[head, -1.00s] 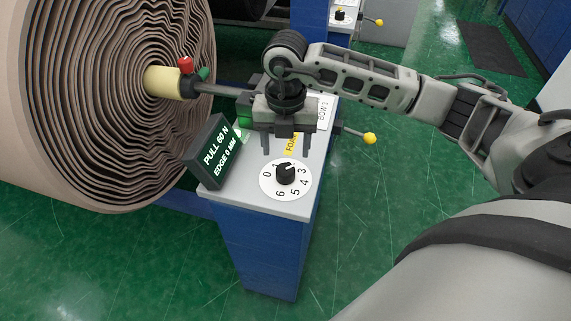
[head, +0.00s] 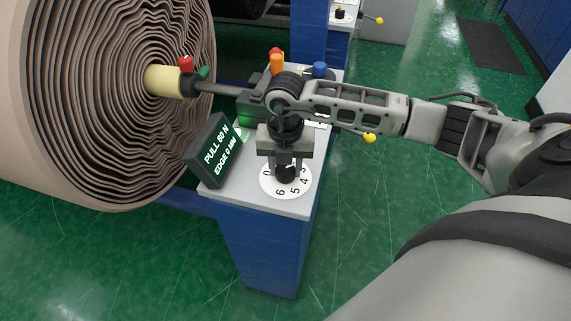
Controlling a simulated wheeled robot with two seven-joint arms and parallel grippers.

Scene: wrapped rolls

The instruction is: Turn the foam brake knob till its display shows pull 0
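The foam brake knob (head: 286,174) is a black knob on a white numbered dial (head: 270,187), on top of a blue cabinet with a light grey top. My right gripper (head: 286,175) is right over it, pointing down, with its fingertips at either side of the knob. I cannot tell whether the fingers touch it. The gripper hides the dial's far side and the knob's pointer. The display (head: 208,152) beside the dial reads what looks like PULL 60 N and EDGE 0 MM. My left gripper is not in view.
A large wrapped roll (head: 95,110) stands at the left on a yellow core (head: 162,81). Orange (head: 277,63) and blue (head: 320,69) knobs stand behind my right gripper, and a yellow-ended lever (head: 369,138) sticks out right. Green floor (head: 370,210) is open right of the cabinet.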

